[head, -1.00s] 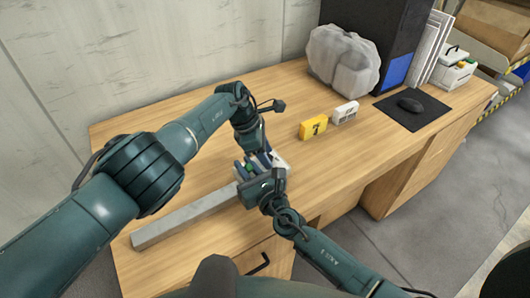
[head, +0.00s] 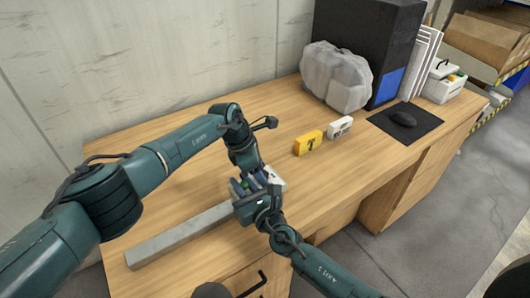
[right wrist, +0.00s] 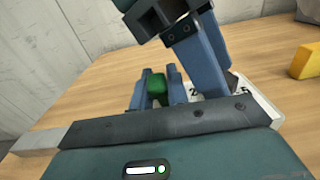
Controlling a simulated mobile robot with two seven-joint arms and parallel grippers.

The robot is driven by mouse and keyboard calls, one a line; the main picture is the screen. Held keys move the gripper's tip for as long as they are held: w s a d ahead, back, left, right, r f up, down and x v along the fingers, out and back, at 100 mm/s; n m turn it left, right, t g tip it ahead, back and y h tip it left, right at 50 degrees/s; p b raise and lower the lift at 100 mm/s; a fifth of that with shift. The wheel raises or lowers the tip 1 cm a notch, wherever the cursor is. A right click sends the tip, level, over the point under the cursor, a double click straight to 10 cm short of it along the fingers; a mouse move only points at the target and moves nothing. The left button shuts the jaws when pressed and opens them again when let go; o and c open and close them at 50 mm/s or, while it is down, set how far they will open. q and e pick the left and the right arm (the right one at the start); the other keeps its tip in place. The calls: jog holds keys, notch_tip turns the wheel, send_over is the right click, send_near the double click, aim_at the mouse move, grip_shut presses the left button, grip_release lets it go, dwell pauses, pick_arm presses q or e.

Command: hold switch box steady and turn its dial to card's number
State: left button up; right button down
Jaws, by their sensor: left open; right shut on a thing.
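The white switch box (head: 276,176) sits on the desk, mostly hidden by both grippers. Its white numbered face (right wrist: 262,104) shows partly in the right wrist view. The green dial (right wrist: 158,88) stands between the blue fingers of my right gripper (right wrist: 156,90), which is shut on it; this gripper is at the near side of the box in the head view (head: 243,187). My left gripper (head: 258,178) is open, with its fingers reaching down at the box; whether they touch it is hidden. A yellow card (head: 308,143) with a dark numeral, seemingly 7, stands behind the box.
A white block with dark marks (head: 340,127) stands beside the yellow card. A grey lumpy object (head: 336,77), a black tower and a mouse on a mat (head: 405,122) are farther right.

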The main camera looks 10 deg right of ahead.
pick_arm(q)
jog(key=v, duration=1.2)
jog(key=x, duration=1.2)
jog(key=shift+w+d+f, duration=0.1)
jog(key=shift+f, duration=0.15)
jog(key=n+t, duration=0.1)
jog(key=n, duration=0.3)
jog(key=n+t, duration=0.1)
jog(key=n, duration=0.1)
jog(key=n+t+y, duration=0.1)
jog(key=n, duration=0.1)
jog(key=shift+s+d, duration=0.1)
jog(key=shift+s, duration=0.15)
jog(key=n+t+y, duration=0.1)
jog(key=n, duration=0.4)
jog(key=shift+d, duration=0.15)
jog(key=n+y, duration=0.1)
jog(key=n, duration=0.1)
jog(key=n+y, duration=0.1)
jog(key=n, duration=0.1)
jog(key=shift+s+d+r+t, duration=0.1)
jog(key=shift+r+t, duration=0.05)
jog(key=shift+t, duration=0.25)
jog(key=v, duration=1.1)
jog(key=shift+r, duration=0.4)
jog(key=shift+s, duration=0.1)
